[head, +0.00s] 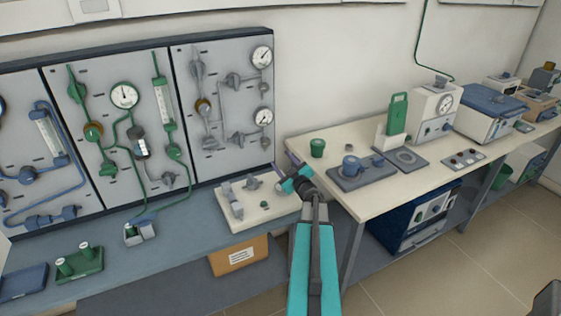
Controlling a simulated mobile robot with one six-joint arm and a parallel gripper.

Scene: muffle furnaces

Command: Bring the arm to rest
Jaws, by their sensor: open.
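My arm (315,262) reaches up from the bottom of the head view, teal and dark grey. My gripper (283,172) is at its end, small in the view, with its fingers pointing away to the upper left. It is open, and nothing shows between its fingers. It appears in front of the gap between the white board (240,221) on the blue-grey bench and the left edge of the pale table (335,201). I cannot tell its exact height above the bench.
A panel of gauges and pipes (148,122) stands behind the bench at left. A blue unit (418,222) sits below. Open floor (480,262) lies at right.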

